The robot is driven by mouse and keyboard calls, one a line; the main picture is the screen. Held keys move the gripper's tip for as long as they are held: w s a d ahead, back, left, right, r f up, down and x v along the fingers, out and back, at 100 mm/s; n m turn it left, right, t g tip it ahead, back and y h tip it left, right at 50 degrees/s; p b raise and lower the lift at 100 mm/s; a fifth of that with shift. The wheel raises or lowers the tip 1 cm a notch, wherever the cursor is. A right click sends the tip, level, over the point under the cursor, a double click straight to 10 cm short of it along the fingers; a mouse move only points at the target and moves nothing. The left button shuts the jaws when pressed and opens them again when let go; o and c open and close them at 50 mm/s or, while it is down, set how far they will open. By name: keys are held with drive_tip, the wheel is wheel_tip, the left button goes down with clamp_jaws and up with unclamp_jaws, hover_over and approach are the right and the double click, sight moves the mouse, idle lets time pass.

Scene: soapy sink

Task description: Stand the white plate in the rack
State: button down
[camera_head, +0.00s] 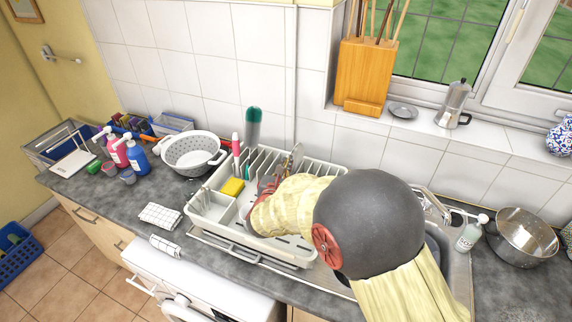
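The white dish rack (222,229) stands on the counter left of the sink, with upright slots along its back. My arm reaches across the sink and the rack's right half. My gripper (264,191) is low over the middle of the rack, largely hidden by my wrist. I cannot tell whether its fingers are open or shut, or whether they hold anything. A thin, greyish upright disc (297,157) shows edge-on in the back slots, just beyond my gripper. I cannot make out the white plate for certain; my arm hides much of the rack and sink.
A yellow sponge (232,187), a red-and-white brush (236,150) and a green-topped grey item (253,128) are at the rack's left and back. A white colander (192,153) stands left. A soap bottle (470,233) and steel pot (522,236) stand right of the sink.

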drive_tip(key=c, duration=2)
unclamp_jaws()
drive_tip(key=shift+o, duration=0.2)
drive_tip(key=shift+f, duration=0.1)
drive_tip(key=v, duration=1.2)
drive_tip(key=shift+a, duration=0.1)
